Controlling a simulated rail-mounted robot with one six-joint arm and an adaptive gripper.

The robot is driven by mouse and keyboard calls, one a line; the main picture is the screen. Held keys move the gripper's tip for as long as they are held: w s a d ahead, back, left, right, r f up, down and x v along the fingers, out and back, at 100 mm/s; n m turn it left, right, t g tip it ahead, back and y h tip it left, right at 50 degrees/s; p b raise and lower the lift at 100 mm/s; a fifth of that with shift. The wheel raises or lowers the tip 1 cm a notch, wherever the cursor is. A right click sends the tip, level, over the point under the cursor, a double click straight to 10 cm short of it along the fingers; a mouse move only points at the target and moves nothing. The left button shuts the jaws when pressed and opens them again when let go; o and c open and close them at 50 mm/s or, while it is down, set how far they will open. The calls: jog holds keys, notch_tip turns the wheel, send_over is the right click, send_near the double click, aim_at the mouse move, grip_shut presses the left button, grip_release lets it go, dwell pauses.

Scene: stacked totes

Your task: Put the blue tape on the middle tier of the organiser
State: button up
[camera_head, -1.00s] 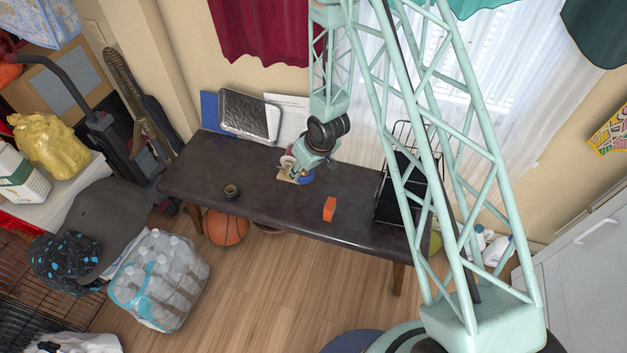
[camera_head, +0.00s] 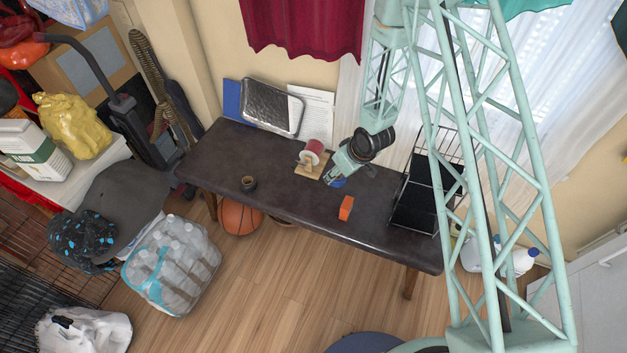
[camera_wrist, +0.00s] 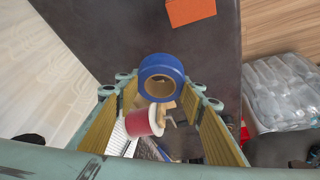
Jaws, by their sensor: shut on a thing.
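The blue tape (camera_head: 339,183) is a roll held at the tip of my gripper (camera_head: 332,178), above the dark table and just right of the wooden stand. In the wrist view the tape (camera_wrist: 161,63) sits upright between the fingertips of my gripper (camera_wrist: 161,84), with its cardboard core showing. The gripper is shut on it. The organiser (camera_head: 414,208) is a black wire rack with stacked tiers at the right end of the table. My gripper is left of it, apart from it. My arm's lattice crosses in front of its right side.
A wooden stand (camera_head: 308,171) with a red spool (camera_head: 313,149) is beside my gripper. An orange box (camera_head: 346,207) lies between the tape and the organiser, near the front edge. A small dark roll (camera_head: 249,184) sits at left. A metal tray (camera_head: 272,106) leans at the back.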

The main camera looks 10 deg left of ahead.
jog(key=shift+f, duration=0.1)
jog(key=b, duration=0.1)
send_over(333, 191)
jog(key=s, duration=0.1)
jog(key=shift+s+d+f, duration=0.1)
jog(key=shift+d+f, duration=0.15)
jog(key=shift+f, duration=1.3)
jog(key=shift+s+d+f, duration=0.1)
jog(key=shift+d+f, duration=0.1)
jog(key=shift+f, duration=1.3)
jog(key=shift+f+b, duration=0.65)
jog(key=shift+f, duration=1.2)
jog(key=shift+f, duration=0.2)
jog(key=o, duration=0.9)
jog(key=shift+r, duration=0.25)
jog(key=shift+s+d+r, duration=0.1)
jog(key=shift+d+r, duration=0.05)
jog(key=shift+r, duration=0.4)
jog(key=shift+p+v, duration=1.15)
jog(key=shift+v, duration=4.2)
